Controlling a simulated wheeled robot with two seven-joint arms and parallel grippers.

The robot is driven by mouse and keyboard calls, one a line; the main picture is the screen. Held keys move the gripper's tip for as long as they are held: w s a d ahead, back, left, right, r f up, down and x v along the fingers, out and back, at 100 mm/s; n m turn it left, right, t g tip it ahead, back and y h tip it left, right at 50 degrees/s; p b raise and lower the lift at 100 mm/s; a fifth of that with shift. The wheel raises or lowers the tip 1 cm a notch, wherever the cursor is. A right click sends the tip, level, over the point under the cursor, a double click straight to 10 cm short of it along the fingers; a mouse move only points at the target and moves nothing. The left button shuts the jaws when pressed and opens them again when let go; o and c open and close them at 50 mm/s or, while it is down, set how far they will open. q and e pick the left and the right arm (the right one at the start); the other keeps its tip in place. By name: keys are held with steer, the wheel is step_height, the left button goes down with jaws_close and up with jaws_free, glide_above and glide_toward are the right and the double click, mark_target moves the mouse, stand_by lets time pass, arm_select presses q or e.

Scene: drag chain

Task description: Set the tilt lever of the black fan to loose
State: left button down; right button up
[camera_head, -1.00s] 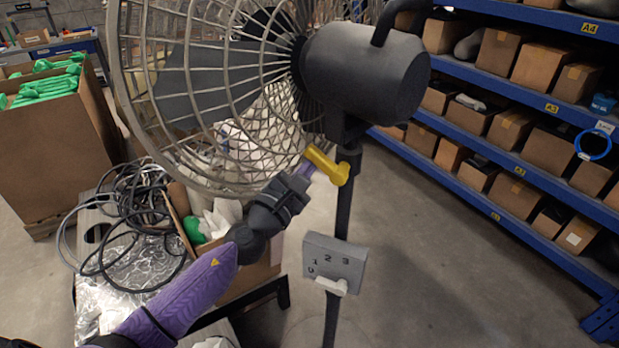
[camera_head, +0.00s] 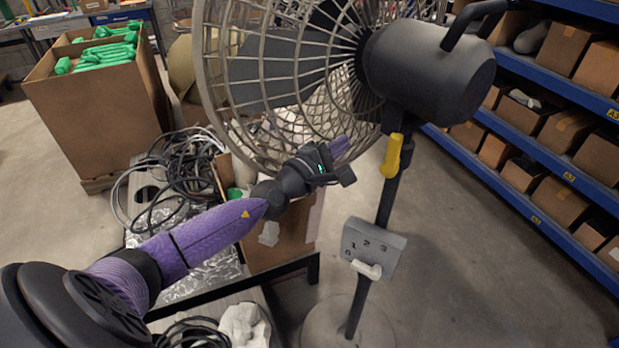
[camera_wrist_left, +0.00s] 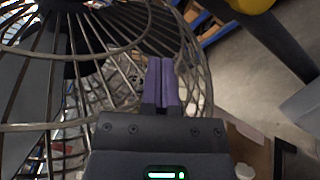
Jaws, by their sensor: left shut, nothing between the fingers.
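The black fan (camera_head: 430,72) stands on a dark pole, its wire cage facing left. Its yellow tilt lever (camera_head: 392,156) is at the joint below the motor housing and points steeply down along the pole. A yellow part (camera_wrist_left: 250,4) also shows at the top edge of the left wrist view. My left gripper (camera_head: 340,147) is left of the lever, apart from it, close to the lower cage. Its purple fingers (camera_wrist_left: 162,84) are shut together with nothing between them. My right gripper is not in view.
A grey speed box (camera_head: 372,247) with a white knob is on the pole below. Behind my left arm are a cardboard box (camera_head: 285,245) and black cables (camera_head: 175,175). Blue shelving (camera_head: 560,165) stands at the right. The floor between pole and shelves is clear.

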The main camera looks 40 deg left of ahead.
arm_select(q)
steer(key=s+a, duration=0.1)
steer(key=s, duration=0.8)
steer(key=shift+a, duration=0.1)
steer(key=s+a+f+n+g+y+b, duration=0.1)
steer(key=s+a+f+n+g+y, duration=0.15)
steer(key=f+n, duration=0.6)
steer(key=s+a+f+n+g+y+b, duration=0.1)
steer(key=s+a+f+n+g+y, duration=0.15)
steer(key=f+n, duration=0.6)
steer(key=s+a+f+n+g+y+b, duration=0.1)
steer(key=s+a+f+n+g, duration=0.25)
steer(key=f+n, duration=0.55)
steer(key=s+d+f+n+g+b, duration=0.1)
steer(key=s+d+f+n+g, duration=0.25)
steer(key=s+f+n, duration=0.45)
steer(key=s+d+f+n+g+b, duration=0.15)
steer(key=s+d+f+n, duration=0.25)
steer(key=s+f, duration=0.45)
steer(key=s+d+f+n+g+h, duration=0.3)
steer(key=s+d+f+n+g, duration=0.2)
steer(key=s+d+n, duration=0.5)
step_height(320, 180, down, 3)
steer(key=shift+s+d+r+n, duration=0.15)
steer(key=shift+s+d+n, duration=0.1)
steer(key=shift+s+n, duration=0.2)
